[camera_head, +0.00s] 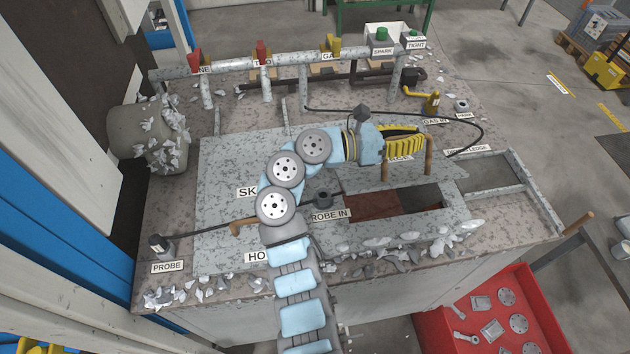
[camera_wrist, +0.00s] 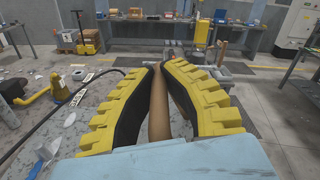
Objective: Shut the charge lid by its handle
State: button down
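The charge lid (camera_head: 447,174) is a speckled grey plate on the furnace top, behind an uncovered rectangular opening (camera_head: 372,206) with a reddish and dark interior. Its handle has two brown wooden posts, and the right post (camera_head: 428,157) shows beyond my fingertips. My gripper (camera_head: 422,143) lies low over the lid, pointing right, with its yellow ribbed fingers along the handle. In the wrist view, the brown handle (camera_wrist: 159,115) runs between the fingers, which close in on it near their tips (camera_wrist: 167,64). The contact itself is partly hidden by the fingers.
Pipes with red and yellow valves (camera_head: 262,54) stand along the back. A black hose (camera_head: 483,130) curves behind the lid. Metal scraps (camera_head: 390,242) lie along the opening's front edge. A red bin (camera_head: 500,310) with castings stands at the lower right.

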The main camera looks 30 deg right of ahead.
jog(key=shift+s+a+f+m+b, duration=0.15)
jog(key=shift+s+f+m+b, duration=0.35)
jog(key=shift+b, duration=0.55)
jog(key=shift+s, duration=0.3)
jog(key=shift+s+a+f+b, duration=0.25)
jog(key=shift+s+f+b, duration=0.4)
jog(key=shift+s, duration=0.05)
jog(key=c, duration=1.1)
grip_release()
send_over(357, 181)
